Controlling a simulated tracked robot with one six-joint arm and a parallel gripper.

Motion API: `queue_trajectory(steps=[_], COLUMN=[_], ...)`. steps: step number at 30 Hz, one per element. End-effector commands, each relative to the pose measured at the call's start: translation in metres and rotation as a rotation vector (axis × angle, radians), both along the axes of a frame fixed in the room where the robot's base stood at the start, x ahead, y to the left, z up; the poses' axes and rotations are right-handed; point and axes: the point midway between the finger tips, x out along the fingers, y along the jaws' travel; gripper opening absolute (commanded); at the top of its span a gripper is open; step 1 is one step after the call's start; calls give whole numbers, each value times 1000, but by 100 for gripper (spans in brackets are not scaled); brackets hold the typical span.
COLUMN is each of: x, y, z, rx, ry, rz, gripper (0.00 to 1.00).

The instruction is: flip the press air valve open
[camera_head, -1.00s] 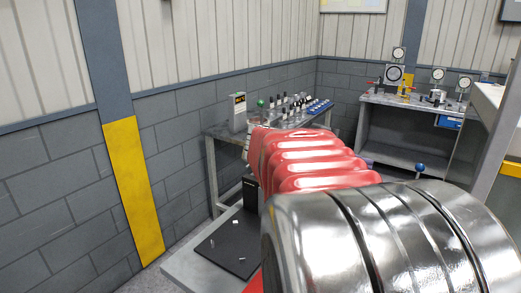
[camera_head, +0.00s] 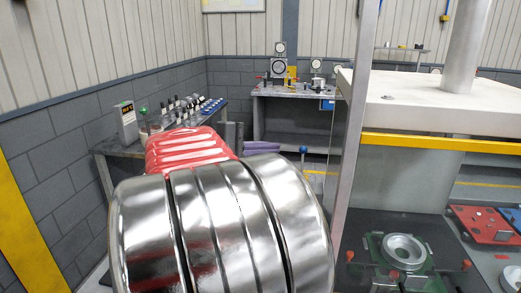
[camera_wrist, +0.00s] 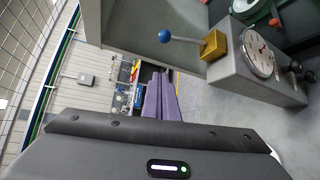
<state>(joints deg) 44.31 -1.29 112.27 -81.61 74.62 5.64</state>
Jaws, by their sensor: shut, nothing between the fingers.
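The press air valve shows in the wrist view as a yellow block (camera_wrist: 214,45) with a thin lever ending in a blue ball (camera_wrist: 165,36). It sits on a grey box beside a round dial gauge (camera_wrist: 258,52). In the head view the blue ball (camera_head: 303,149) shows left of the press post; the yellow block is hidden there. My gripper (camera_wrist: 163,72) shows in the wrist view as two purple fingers, shut and empty. They are below the blue ball in that picture and appear apart from it. The purple fingers also show in the head view (camera_head: 232,136), beyond my red arm.
The press (camera_head: 430,95) stands at right, with a pale top plate, a yellow bar (camera_head: 440,144) and a grey post (camera_head: 354,110). A green fixture (camera_head: 400,255) lies on its bed. A tool bench (camera_head: 125,150) stands at left and a gauge bench (camera_head: 290,93) at the back.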

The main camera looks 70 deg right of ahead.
Motion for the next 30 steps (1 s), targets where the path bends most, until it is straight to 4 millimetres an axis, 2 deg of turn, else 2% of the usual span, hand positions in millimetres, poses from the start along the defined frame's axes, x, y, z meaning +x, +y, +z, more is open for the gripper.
queue_trajectory(steps=[13, 21, 30], x=[-31, -46, -54], y=[-47, -25, -16], z=[-13, -4, -1], rx=[1, -1, 0], ry=[1, -2, 0], rz=[-2, 0, 0], gripper=[0, 0, 0])
